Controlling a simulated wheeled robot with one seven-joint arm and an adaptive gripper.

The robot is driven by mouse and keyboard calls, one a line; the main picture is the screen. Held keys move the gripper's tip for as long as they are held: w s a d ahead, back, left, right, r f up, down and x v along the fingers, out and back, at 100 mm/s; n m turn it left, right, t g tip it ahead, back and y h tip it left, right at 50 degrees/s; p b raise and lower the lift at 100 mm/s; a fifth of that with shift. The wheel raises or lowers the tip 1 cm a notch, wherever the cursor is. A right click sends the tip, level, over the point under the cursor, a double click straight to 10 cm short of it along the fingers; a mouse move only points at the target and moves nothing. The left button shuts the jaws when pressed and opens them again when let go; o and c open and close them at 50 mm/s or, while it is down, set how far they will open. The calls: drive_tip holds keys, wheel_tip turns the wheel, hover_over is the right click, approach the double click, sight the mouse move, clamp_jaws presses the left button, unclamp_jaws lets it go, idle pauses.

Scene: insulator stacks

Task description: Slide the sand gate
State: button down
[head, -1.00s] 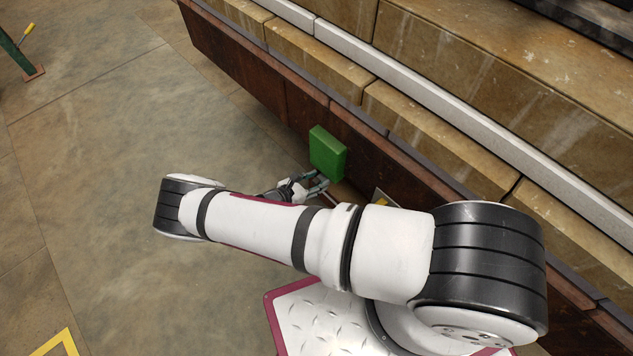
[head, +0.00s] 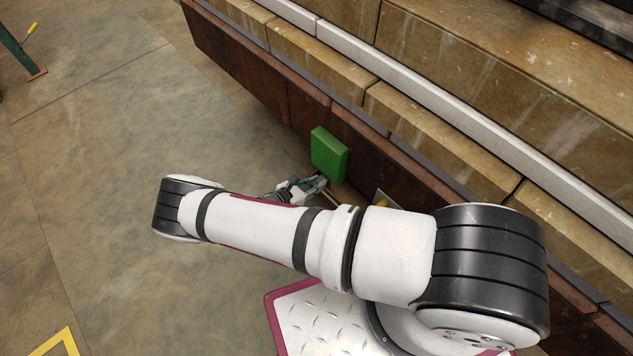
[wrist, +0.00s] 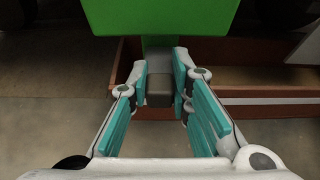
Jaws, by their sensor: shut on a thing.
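My gripper (head: 319,183) is low beside the rusty brown wall, just below a green box (head: 328,155). In the wrist view my gripper (wrist: 160,85) has its teal-padded fingers on either side of a small grey handle (wrist: 160,87) and is shut on it. The handle sits under the green box (wrist: 160,16), which fills the top of that view. I cannot tell how the handle joins the sand gate; the gate itself is not clearly seen. In the head view the fingers largely hide the handle.
The rusty wall (head: 245,85) runs diagonally under stone-coloured ledges (head: 440,125). A small yellow part (head: 383,202) shows near the wall, right of my gripper. A brown trough-like frame (wrist: 240,80) lies beyond the fingers. The floor (head: 130,120) to the left is open.

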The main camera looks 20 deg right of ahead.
drive_tip(key=c, duration=1.4)
unclamp_jaws()
drive_tip(key=shift+c, duration=0.2)
drive_tip(key=v, duration=1.2)
